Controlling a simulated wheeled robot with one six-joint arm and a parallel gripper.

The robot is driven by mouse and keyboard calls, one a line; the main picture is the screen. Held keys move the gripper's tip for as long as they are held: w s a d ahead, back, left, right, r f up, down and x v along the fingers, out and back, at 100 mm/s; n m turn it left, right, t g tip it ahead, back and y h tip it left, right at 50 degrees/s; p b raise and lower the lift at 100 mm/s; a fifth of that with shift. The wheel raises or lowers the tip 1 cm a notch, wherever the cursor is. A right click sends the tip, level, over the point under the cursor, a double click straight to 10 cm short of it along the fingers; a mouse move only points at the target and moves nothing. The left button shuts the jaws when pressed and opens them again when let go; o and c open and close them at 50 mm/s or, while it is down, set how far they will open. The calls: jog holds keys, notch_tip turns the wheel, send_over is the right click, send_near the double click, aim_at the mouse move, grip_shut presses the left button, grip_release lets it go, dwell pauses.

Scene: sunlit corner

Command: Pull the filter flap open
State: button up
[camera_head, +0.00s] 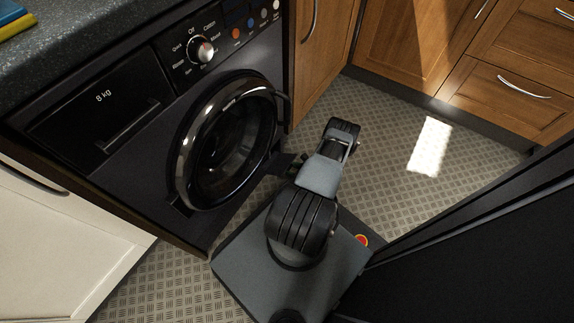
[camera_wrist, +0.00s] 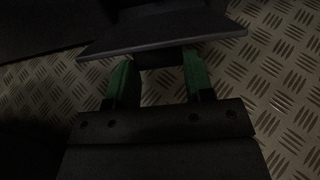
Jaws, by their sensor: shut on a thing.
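The filter flap (camera_wrist: 165,38) is a dark flat panel at the top of the wrist view, with a small dark tab (camera_wrist: 160,60) at its near edge. My gripper (camera_wrist: 158,66) has its two green fingers on either side of this tab and is shut on it. In the head view the flap (camera_head: 284,163) is a small dark piece low at the right of the washing machine (camera_head: 135,130), standing out from its front. My arm partly hides the fingers there. The flap's hinge cannot be made out.
The round door (camera_head: 225,143) of the machine is closed, above and left of my gripper. Wooden cabinets (camera_head: 480,85) stand at the back and right. Patterned floor (camera_head: 390,165) is clear to the right of my arm. A dark panel (camera_head: 490,250) fills the lower right.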

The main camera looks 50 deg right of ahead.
jog(key=f, duration=0.1)
jog(key=f+b, duration=0.1)
jog(key=f, duration=0.1)
jog(key=shift+s, duration=0.3)
jog(key=shift+f, duration=1.1)
jog(key=shift+s+f, duration=0.1)
jog(key=o, duration=1.3)
jog(key=shift+s+d+r, duration=0.1)
jog(key=shift+r, duration=0.1)
jog(key=shift+s+d+r, duration=0.1)
jog(key=shift+s+r, duration=0.05)
jog(key=shift+s, duration=0.1)
jog(key=p+v, duration=0.3)
jog(key=v, duration=0.9)
jog(key=shift+s+p, duration=0.1)
jog(key=shift+p, duration=0.3)
jog(key=shift+s+r, duration=0.15)
jog(key=shift+s, duration=0.2)
